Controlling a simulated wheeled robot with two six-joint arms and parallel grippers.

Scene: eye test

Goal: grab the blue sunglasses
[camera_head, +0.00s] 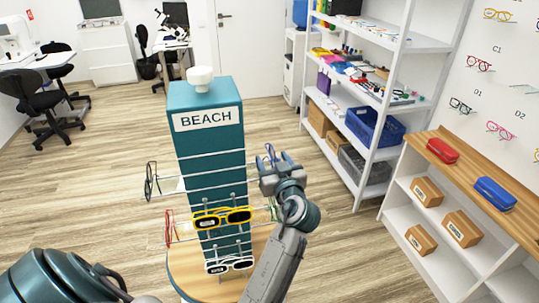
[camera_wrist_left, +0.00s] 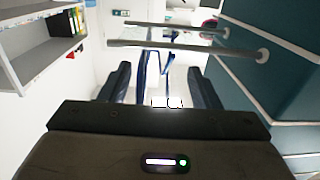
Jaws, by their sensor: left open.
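My left gripper (camera_head: 277,161) is beside the right face of the teal BEACH display stand (camera_head: 205,120) in the head view. Its jaws are open. A thin blue pair of glasses (camera_head: 270,153) shows at the jaws, mostly hidden by the gripper. In the left wrist view, the blue glasses (camera_wrist_left: 152,70) appear between the two dark fingers of the left gripper (camera_wrist_left: 160,85), with gaps on both sides. Whether their lenses are tinted cannot be told. Grey pegs (camera_wrist_left: 190,47) extend from the teal stand at the right of that view. My right gripper is not seen.
Yellow sunglasses (camera_head: 222,218) and white sunglasses (camera_head: 229,265) hang on the stand's front. Black glasses (camera_head: 151,182) and red glasses (camera_head: 169,229) hang at its left. A round wooden base (camera_head: 190,270) lies below. White shelving (camera_head: 385,110) stands to the right, with open floor between.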

